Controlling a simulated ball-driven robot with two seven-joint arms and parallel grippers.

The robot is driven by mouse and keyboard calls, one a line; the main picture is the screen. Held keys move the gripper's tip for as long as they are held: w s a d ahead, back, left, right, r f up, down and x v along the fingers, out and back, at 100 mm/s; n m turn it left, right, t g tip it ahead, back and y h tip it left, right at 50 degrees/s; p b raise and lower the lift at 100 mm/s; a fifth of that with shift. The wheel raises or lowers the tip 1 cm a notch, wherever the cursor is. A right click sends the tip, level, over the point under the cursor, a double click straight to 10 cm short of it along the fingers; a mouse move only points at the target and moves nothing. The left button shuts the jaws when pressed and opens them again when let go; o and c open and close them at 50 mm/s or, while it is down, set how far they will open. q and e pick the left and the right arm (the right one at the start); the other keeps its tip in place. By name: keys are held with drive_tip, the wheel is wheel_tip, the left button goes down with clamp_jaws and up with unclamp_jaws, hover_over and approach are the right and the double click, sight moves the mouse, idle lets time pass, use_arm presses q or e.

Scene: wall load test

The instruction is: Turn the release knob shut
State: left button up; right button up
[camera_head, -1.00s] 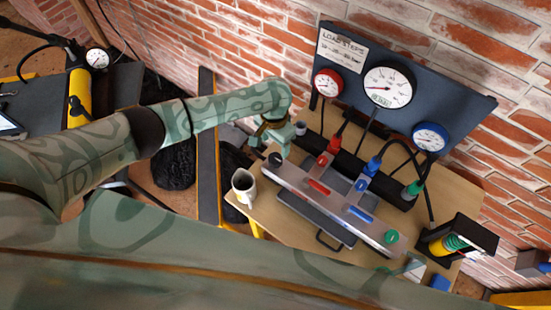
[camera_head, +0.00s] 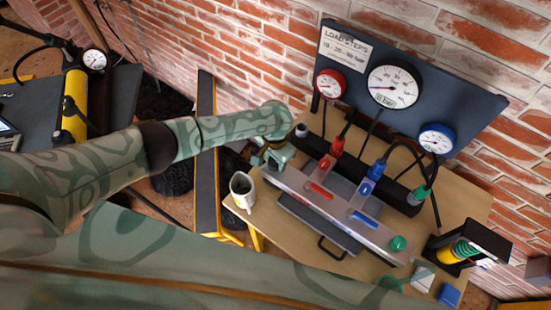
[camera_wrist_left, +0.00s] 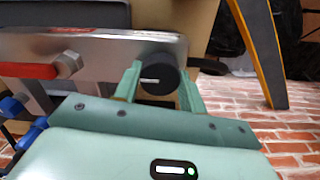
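The release knob is a round black knob with a white mark line; in the left wrist view the knob (camera_wrist_left: 160,80) sits at the end of a metal block, its mark lying about level. My left gripper (camera_wrist_left: 162,88) has one green finger on each side of the knob, close to it. Whether the fingers press on it I cannot tell. In the head view my left gripper (camera_head: 272,160) is at the left end of the silver manifold (camera_head: 335,212) and covers the knob. My right gripper is not in view.
The manifold carries a red lever (camera_head: 320,191), a blue lever (camera_head: 364,217) and a green knob (camera_head: 398,243). A mug (camera_head: 243,190) stands on the wooden table just left of the gripper. Hoses and a gauge panel (camera_head: 450,92) are behind, against the brick wall.

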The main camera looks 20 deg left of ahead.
use_arm(q)
drive_tip(key=shift+m, duration=0.3)
drive_tip(key=m+p, duration=0.1)
drive_tip(key=m, duration=0.2)
drive_tip(key=shift+m, duration=0.3)
drive_tip(key=m+p, duration=0.1)
drive_tip(key=m, duration=0.3)
drive_tip(key=shift+d, duration=0.1)
drive_tip(key=m, duration=0.9)
drive_tip(key=shift+m, duration=0.3)
drive_tip(key=o, duration=1)
